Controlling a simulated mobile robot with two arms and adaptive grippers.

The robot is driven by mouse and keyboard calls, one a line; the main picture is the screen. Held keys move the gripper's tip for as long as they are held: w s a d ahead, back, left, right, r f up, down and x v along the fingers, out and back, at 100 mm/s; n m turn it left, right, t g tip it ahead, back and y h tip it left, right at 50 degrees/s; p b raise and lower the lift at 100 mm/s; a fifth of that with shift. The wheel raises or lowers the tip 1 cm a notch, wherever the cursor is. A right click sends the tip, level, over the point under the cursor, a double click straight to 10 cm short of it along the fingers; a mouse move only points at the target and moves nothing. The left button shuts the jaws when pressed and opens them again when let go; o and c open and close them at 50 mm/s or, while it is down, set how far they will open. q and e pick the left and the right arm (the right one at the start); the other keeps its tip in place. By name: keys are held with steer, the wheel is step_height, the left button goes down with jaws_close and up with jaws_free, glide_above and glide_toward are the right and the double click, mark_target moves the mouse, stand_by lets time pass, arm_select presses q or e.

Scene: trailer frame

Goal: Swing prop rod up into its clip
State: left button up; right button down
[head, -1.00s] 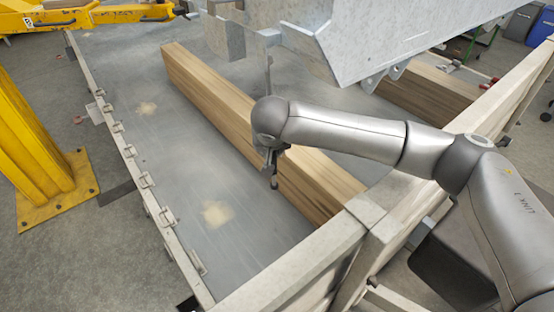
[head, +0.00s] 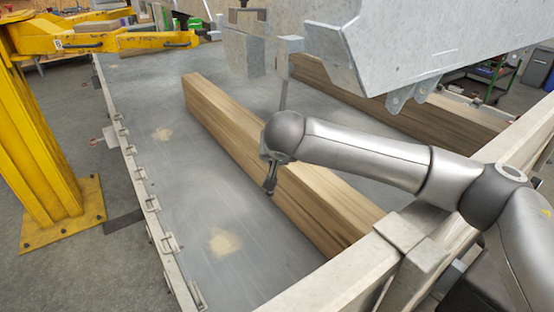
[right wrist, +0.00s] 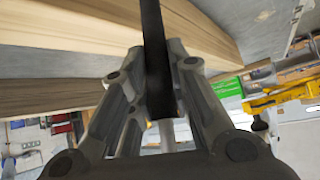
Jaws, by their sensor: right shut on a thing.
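The prop rod (head: 284,95) is a thin grey bar. It hangs from a galvanised bracket (head: 289,45) under the grey metal frame (head: 385,50) and runs down behind my right wrist. My right gripper (head: 270,178) is in front of the long timber, its fingers pointing down, partly hidden by the wrist. In the right wrist view the gripper (right wrist: 160,90) is shut on a dark bar (right wrist: 154,40), which appears to be the rod. I cannot make out the clip. My left gripper is not in view.
A long timber (head: 230,120) lies on the grey deck (head: 185,200) just behind my right gripper; another (head: 400,105) lies farther right. A pale rail (head: 335,275) edges the near side. A yellow post and arm (head: 30,120) stand left. The deck left of my gripper is clear.

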steer(key=c, duration=1.3)
jaws_free()
steer(key=shift+c, duration=0.2)
steer(key=v, duration=1.2)
